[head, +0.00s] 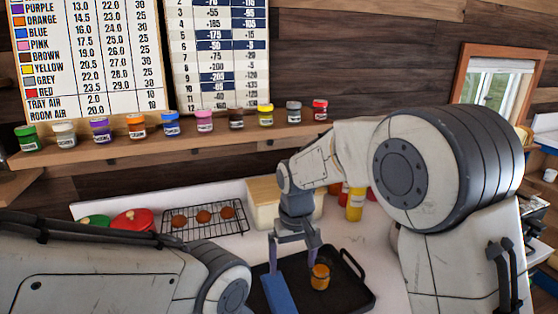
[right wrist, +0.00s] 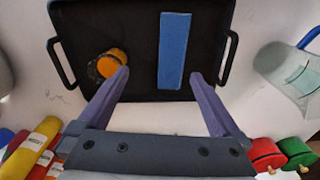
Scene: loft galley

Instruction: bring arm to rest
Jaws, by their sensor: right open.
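My right gripper (head: 293,257) is open and points down over a black tray (head: 352,289) on the white counter. In the right wrist view its two fingers (right wrist: 160,75) are spread with nothing between them. A small orange jar (head: 320,277) stands in the tray; the jar (right wrist: 112,62) shows close by the left fingertip in the wrist view, and I cannot tell if they touch. A flat blue bar (head: 278,295) lies in the tray; in the wrist view the bar (right wrist: 174,50) is near the right finger. My left arm crosses the lower left; its gripper is out of view.
Behind the tray are a wire rack (head: 203,218) with three brown round items, a wooden box (head: 265,203) and a yellow bottle (head: 355,204). Red (head: 133,221) and green items sit at the left. Several labelled jars line the wall shelf (head: 180,139).

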